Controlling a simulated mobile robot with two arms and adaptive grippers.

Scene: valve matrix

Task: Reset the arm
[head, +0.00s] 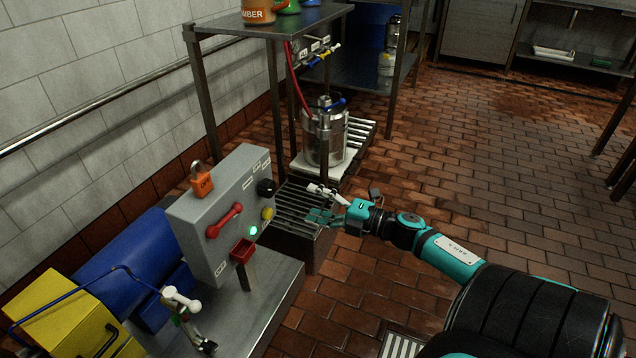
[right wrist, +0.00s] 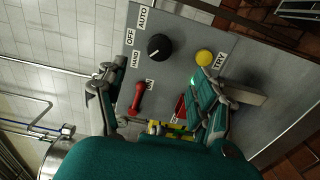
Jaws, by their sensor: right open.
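My right arm reaches in from the lower right in the head view. Its teal right gripper (head: 322,203) is in front of the grated floor channel, to the right of a grey control box (head: 205,232). In the right wrist view the right gripper (right wrist: 152,85) is open, with its fingers apart and nothing between them but the box's face behind. That face has a black knob (right wrist: 160,47) with HAND, OFF and AUTO labels, a yellow button (right wrist: 204,58) marked TRY, and a red lever (right wrist: 136,98). My left gripper is not in view.
An orange padlock (head: 202,183) stands on the box. A blue motor-like body (head: 128,262) lies to its left. A steel vessel (head: 325,145) with a red hose stands behind the gripper, near a metal rack (head: 205,90).

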